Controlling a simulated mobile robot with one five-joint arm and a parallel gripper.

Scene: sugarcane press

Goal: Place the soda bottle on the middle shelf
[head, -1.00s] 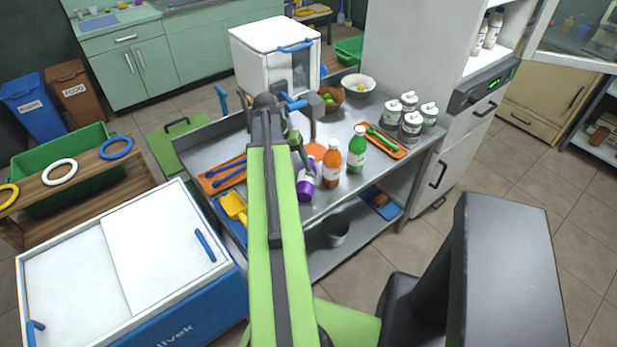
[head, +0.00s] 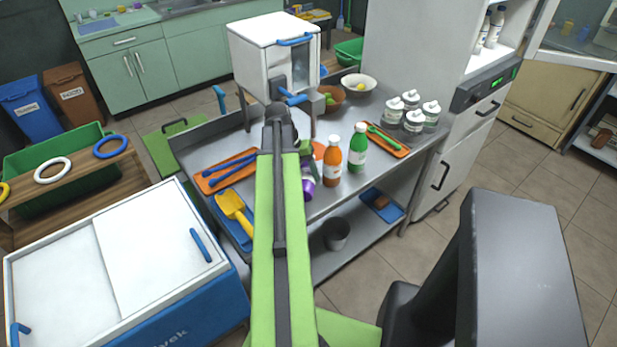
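Three bottles stand or lean near the middle of the steel table: an orange bottle (head: 331,162), a green bottle (head: 357,154) and a purple bottle (head: 309,186) with a pale label. I cannot tell which one is the soda bottle. The orange and green ones are upright. The purple one is partly hidden by my arm. My gripper (head: 304,149) is at the purple bottle's upper end, mostly hidden behind my green arm. I cannot see whether its fingers are open or shut. Below the tabletop is a lower shelf (head: 365,232); I cannot tell which shelf is the middle one.
On the table are a white press machine (head: 272,62), several lidded jars (head: 413,122), an orange tray (head: 398,151), bowls and a yellow scoop (head: 235,208). A white cabinet (head: 410,55) with bottles in an open shelf stands right. A white-topped blue chest (head: 150,250) is front left.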

